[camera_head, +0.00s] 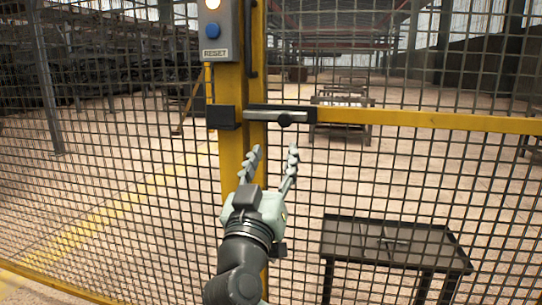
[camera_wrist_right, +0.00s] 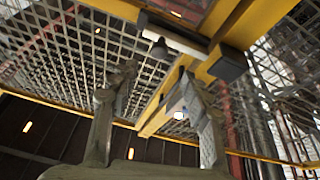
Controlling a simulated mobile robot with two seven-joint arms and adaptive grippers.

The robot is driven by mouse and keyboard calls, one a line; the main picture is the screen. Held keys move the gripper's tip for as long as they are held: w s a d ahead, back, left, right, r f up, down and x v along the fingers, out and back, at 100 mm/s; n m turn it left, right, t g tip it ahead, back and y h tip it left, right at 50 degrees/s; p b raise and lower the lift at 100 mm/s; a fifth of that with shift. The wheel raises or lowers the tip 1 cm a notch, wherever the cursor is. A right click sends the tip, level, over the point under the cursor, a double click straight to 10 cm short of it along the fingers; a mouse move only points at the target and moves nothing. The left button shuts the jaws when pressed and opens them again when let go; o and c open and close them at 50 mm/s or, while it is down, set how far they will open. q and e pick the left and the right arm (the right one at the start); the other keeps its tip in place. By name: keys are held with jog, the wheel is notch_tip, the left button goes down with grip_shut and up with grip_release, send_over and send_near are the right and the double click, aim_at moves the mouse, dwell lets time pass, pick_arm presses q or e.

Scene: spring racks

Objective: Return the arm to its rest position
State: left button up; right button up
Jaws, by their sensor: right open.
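My right gripper (camera_head: 273,160) is open and empty in the head view. Its fingers point up toward the yellow post (camera_head: 231,150) and the latch (camera_head: 280,117) of the mesh fence, and it appears below the latch. In the right wrist view, the two spread fingers (camera_wrist_right: 160,100) show with nothing between them but background. The latch bar (camera_wrist_right: 172,35) and yellow frame show above them there. My left gripper is not in view.
A mesh fence (camera_head: 390,190) with a yellow crossbar (camera_head: 430,121) spans the view. A grey box (camera_head: 214,45) with a blue button (camera_head: 212,30) and a lit lamp is on the post. A dark table (camera_head: 390,242) stands at lower right. A hall with racks lies beyond.

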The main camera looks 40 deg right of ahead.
notch_tip(320, 180, down, 29)
jog(key=w+n+g+y+p, duration=0.2)
jog(key=n+g+y, duration=0.2)
jog(key=n+y, duration=0.4)
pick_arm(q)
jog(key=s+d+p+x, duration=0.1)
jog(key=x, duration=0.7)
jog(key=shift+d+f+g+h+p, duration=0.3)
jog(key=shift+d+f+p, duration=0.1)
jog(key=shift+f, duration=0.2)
pick_arm(e)
jog(key=s+a+f+g+y, duration=0.2)
jog(key=s+f+g+y, duration=0.1)
jog(key=s+f, duration=0.6)
jog(key=s+a+f+n+g+y, duration=0.1)
jog(key=s+f+g+y, duration=0.3)
jog(key=s+f, duration=0.6)
notch_tip(320, 180, down, 5)
jog(key=shift+s+a+r+g+y, duration=0.1)
jog(key=shift+s+a+g+y, duration=0.2)
jog(key=shift+a, duration=0.6)
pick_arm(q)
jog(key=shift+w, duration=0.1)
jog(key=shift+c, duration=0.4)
pick_arm(e)
jog(key=shift+c, duration=0.5)
